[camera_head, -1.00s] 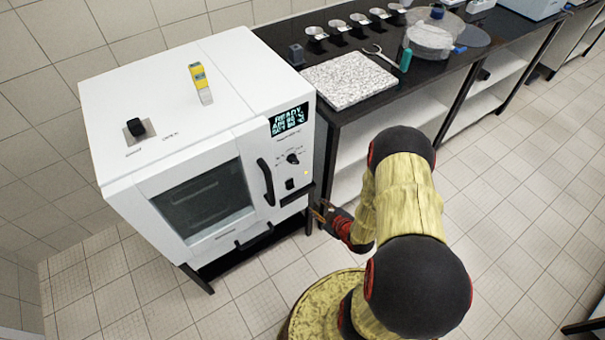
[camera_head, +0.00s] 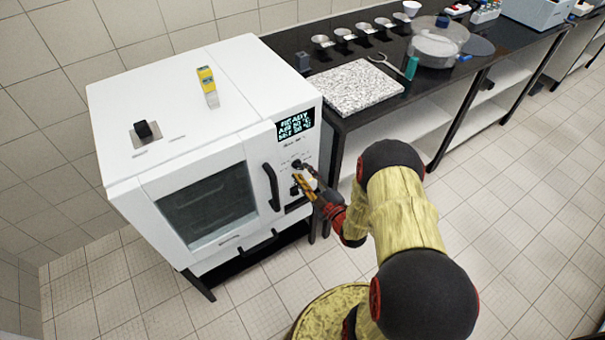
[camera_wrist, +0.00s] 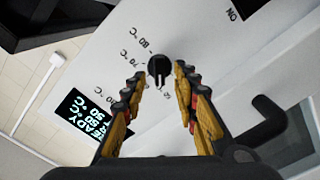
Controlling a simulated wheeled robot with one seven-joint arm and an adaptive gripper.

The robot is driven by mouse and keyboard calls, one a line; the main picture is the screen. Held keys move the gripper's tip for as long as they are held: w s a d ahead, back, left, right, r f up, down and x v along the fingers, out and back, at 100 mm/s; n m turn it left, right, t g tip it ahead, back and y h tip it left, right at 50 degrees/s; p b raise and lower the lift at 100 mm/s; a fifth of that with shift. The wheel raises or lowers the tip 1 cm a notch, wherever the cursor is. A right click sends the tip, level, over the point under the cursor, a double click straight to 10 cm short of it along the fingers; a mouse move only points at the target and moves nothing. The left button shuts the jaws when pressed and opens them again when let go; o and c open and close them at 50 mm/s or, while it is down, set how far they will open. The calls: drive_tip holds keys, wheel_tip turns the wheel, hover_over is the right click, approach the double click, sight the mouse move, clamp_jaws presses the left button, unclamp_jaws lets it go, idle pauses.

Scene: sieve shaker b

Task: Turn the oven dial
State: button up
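The white oven (camera_head: 140,215) stands at the left with its door shut. Its black dial (camera_head: 297,163) is on the front panel, right of the door handle. In the wrist view the dial (camera_wrist: 159,67) lies just beyond and between my fingertips, with temperature marks around part of it. My gripper (camera_head: 304,177) is in front of the panel beside the dial; in the wrist view my gripper (camera_wrist: 157,72) is open, with a finger on each side of the dial. I cannot tell whether either finger touches it. The display (camera_head: 295,124) reads READY.
The black door handle (camera_head: 272,187) is close to the left of my gripper. A black switch (camera_head: 294,190) is below the dial. A yellow-topped item (camera_head: 208,85) stands on the oven. A dark counter (camera_head: 335,118) with a speckled slab (camera_head: 355,86) is at the right.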

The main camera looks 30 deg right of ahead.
drive_tip(key=shift+w, duration=0.75)
drive_tip(key=c, duration=0.3)
drive_tip(key=c, duration=0.4)
clamp_jaws()
